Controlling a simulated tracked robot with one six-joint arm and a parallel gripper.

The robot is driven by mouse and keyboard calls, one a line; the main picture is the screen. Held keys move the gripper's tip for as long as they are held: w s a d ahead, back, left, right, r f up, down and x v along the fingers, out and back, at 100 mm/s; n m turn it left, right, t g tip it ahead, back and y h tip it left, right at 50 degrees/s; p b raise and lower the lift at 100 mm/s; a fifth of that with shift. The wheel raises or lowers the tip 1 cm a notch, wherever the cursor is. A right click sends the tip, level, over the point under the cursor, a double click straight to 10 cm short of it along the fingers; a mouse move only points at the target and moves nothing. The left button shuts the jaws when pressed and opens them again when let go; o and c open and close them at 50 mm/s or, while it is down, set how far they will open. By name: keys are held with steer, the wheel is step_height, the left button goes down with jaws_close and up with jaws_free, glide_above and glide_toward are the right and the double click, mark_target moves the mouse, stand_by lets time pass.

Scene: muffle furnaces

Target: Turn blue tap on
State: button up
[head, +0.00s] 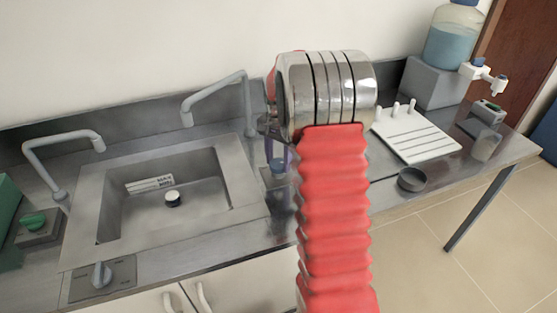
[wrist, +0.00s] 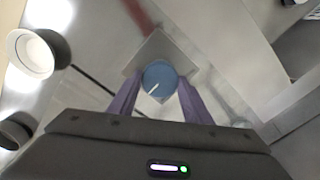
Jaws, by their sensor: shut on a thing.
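The blue tap (wrist: 160,76) is a round blue knob with a white pointer line, on a square grey plate. The line runs at a slant in the wrist view. In the head view the blue tap (head: 277,166) shows beside the sink, partly covered by my arm. My gripper (wrist: 158,84) has its two purple fingers on either side of the knob and is shut on it. In the head view most of my gripper is hidden behind the red and chrome arm; a purple finger shows beside the tap.
A metal sink (head: 100,205) with two grey faucets lies to the left. A green knob (head: 34,222) and a grey knob (head: 101,275) are near it. To the right are a dark round dish (head: 411,179), a white rack (head: 420,140) and a blue-liquid bottle (head: 452,45).

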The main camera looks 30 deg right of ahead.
steer(key=shift+n, duration=0.4)
steer(key=n, duration=0.3)
steer(key=shift+n, duration=1.6)
steer(key=o, duration=1.1)
steer(key=shift+c, duration=0.2)
